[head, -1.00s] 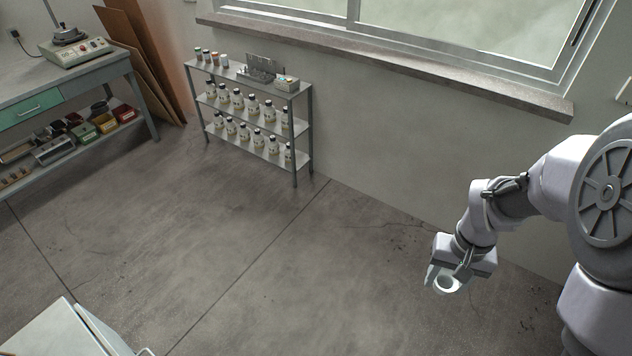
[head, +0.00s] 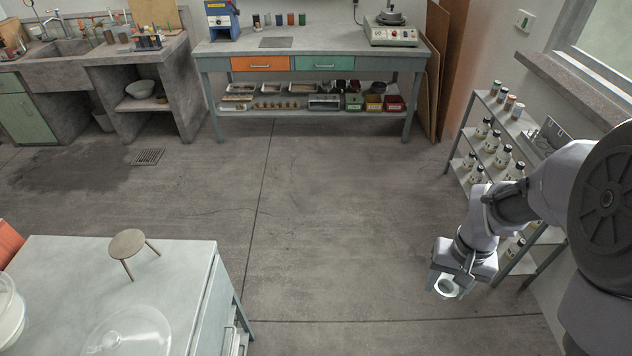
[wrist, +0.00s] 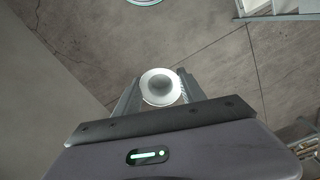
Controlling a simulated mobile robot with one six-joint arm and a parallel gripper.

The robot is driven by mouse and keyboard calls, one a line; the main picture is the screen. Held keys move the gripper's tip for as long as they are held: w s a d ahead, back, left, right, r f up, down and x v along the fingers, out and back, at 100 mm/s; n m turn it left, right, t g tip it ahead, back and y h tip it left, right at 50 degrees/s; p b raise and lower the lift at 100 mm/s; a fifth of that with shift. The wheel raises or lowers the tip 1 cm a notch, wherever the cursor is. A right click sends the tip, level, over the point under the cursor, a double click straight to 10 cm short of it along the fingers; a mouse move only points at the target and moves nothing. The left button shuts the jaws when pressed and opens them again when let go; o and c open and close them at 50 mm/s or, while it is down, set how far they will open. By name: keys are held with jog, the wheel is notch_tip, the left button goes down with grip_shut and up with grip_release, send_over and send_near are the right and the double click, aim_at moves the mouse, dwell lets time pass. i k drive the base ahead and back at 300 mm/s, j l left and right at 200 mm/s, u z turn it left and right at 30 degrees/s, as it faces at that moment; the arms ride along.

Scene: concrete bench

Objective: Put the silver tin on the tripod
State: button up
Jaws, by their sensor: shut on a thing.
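My gripper (head: 446,283) is at the right of the head view, held out over the open floor. It is shut on the silver tin (head: 448,292), a small pale round cup with an open top. In the wrist view the tin (wrist: 160,88) sits between the two fingers, with its round rim facing the camera. The tripod (head: 127,244) looks like a small round brown top on splayed legs. It stands on the pale bench at the lower left, far from my gripper, and its top is bare.
A clear glass dome (head: 128,335) is on the pale bench (head: 185,262) in front of the tripod. A white round container (head: 8,312) is at its left edge. A shelf of bottles (head: 490,150) stands close behind my arm. The floor (head: 330,240) between is clear.

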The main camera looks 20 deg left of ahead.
aim_at(128, 242)
jog(key=i+j+u, duration=0.15)
jog(key=u, duration=0.3)
jog(key=i+u, duration=0.3)
jog(key=u, duration=0.2)
jog(key=i+u, duration=0.25)
jog(key=u, duration=0.2)
jog(key=i+u, duration=0.25)
jog(key=u, duration=0.2)
jog(key=i+l+u, duration=0.2)
jog(key=u, duration=0.25)
jog(key=i+j+u, duration=0.2)
jog(key=i, duration=0.25)
